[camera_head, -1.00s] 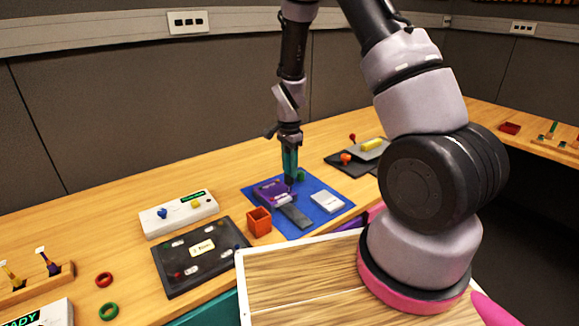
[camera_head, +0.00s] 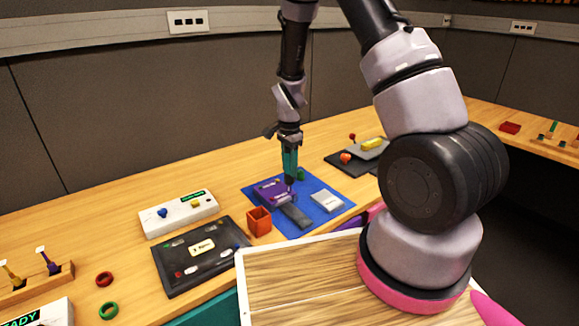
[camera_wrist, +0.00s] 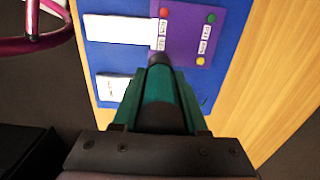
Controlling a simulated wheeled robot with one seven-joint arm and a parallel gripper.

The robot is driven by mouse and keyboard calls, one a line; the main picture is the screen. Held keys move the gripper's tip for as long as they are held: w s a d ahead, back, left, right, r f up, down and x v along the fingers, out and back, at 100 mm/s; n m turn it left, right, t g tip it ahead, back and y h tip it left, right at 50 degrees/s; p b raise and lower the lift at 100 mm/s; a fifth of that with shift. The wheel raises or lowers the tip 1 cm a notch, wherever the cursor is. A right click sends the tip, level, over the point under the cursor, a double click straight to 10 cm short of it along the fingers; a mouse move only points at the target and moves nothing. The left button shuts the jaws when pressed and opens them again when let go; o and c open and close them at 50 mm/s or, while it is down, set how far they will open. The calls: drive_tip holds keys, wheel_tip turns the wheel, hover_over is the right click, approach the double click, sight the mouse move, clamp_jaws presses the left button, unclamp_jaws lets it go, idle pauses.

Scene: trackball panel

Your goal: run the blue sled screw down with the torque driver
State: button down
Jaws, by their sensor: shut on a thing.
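My gripper (camera_head: 289,140) is shut on the teal torque driver (camera_head: 290,162), which points down, upright, over the purple panel (camera_head: 267,190). In the wrist view the driver (camera_wrist: 158,105) stretches away from the jaws. Its dark tip is at the edge of the purple panel (camera_wrist: 185,48), by a pale strip (camera_wrist: 118,29). Red, green and yellow screw heads show on the panel. No blue screw shows there; the driver's tip may cover it. I cannot tell whether the tip touches a screw.
The panel lies on a blue mat (camera_head: 322,216) with a dark grey slab (camera_head: 295,216) and a white block (camera_head: 327,202). An orange open box (camera_head: 259,222) stands at the mat's left edge. A green object (camera_head: 301,175) is just behind the driver.

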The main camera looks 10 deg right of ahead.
sight(289, 149)
drive_tip(key=shift+r, duration=2.95)
